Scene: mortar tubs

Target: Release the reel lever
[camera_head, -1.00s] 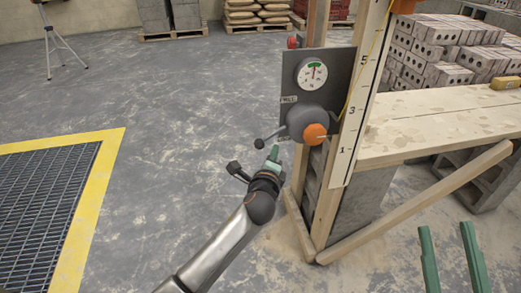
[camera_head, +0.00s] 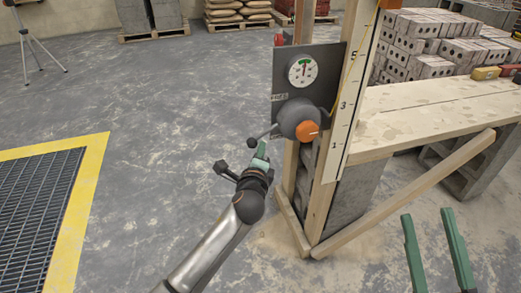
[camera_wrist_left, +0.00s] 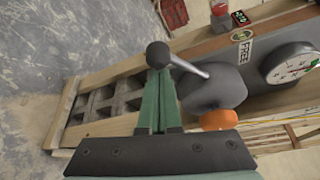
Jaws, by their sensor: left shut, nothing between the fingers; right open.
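The reel (camera_head: 298,117) is a dark grey rounded housing with an orange knob (camera_head: 306,131), mounted on a dark plate on a wooden post. Its lever (camera_head: 266,134) sticks out to the left and ends in a dark ball (camera_head: 252,142). The lever and ball also show in the left wrist view (camera_wrist_left: 190,68). My left gripper (camera_head: 262,150) has its green fingers shut and empty, with the tips close beside the ball end of the lever. In the wrist view the fingertips (camera_wrist_left: 157,72) overlap the ball; I cannot tell whether they touch. My right gripper (camera_head: 429,215) is open and empty at lower right.
A white gauge (camera_head: 302,70) sits above the reel, and a FREE label (camera_wrist_left: 238,53) is on the plate. A numbered board (camera_head: 347,105) and a plank bench (camera_head: 420,115) stand to the right, with a slanted brace (camera_head: 420,190) below.

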